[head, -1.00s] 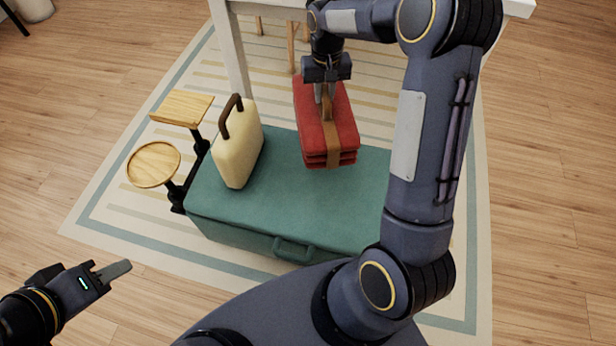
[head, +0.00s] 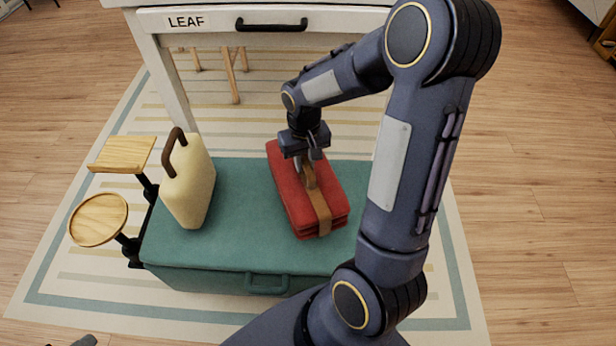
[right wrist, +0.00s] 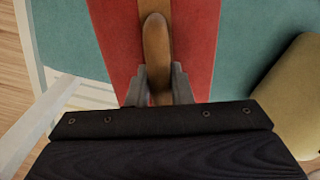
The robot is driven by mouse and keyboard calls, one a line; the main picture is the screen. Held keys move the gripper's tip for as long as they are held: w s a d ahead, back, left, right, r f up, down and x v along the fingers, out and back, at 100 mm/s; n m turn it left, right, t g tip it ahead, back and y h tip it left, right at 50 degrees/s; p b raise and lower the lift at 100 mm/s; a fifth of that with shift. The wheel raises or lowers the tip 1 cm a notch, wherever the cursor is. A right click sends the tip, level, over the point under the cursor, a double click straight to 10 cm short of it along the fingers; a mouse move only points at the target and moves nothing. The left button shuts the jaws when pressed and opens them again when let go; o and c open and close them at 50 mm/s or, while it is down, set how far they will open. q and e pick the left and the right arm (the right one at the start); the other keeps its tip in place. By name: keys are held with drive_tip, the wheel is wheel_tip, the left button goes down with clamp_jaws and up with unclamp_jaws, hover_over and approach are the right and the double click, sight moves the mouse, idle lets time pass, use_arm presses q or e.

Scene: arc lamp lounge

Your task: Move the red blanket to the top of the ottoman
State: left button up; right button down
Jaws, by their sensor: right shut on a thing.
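The folded red blanket (head: 287,198) has a brown strap with a carry handle. It is over the right part of the teal ottoman (head: 240,230), its far end reaching past the ottoman's back edge in the head view. I cannot tell whether it touches the top. My right gripper (head: 305,165) is shut on the strap handle. In the right wrist view, the fingers (right wrist: 158,88) pinch the brown handle (right wrist: 156,50), with the red blanket (right wrist: 195,45) below and teal ottoman (right wrist: 250,35) beyond. Only a tip of my left gripper (head: 84,341) shows at the bottom left.
A cream case (head: 188,190) with a brown handle stands on the ottoman's left part. A square wooden tray (head: 122,153) and a round one (head: 98,219) are on the left side. A white table (head: 270,35) with a drawer labelled LEAF stands behind.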

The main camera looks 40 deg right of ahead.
sight(304, 176)
drive_tip(key=shift+s+f, duration=0.25)
drive_tip(key=shift+f, duration=0.1)
drive_tip(key=f, duration=0.1)
drive_tip(key=f+b, duration=0.1)
drive_tip(key=f, duration=0.1)
drive_tip(key=shift+s, duration=0.35)
drive_tip(key=shift+f, duration=0.3)
drive_tip(key=shift+f+b, duration=0.15)
drive_tip(key=shift+b, duration=0.2)
drive_tip(key=c, duration=1.3)
unclamp_jaws()
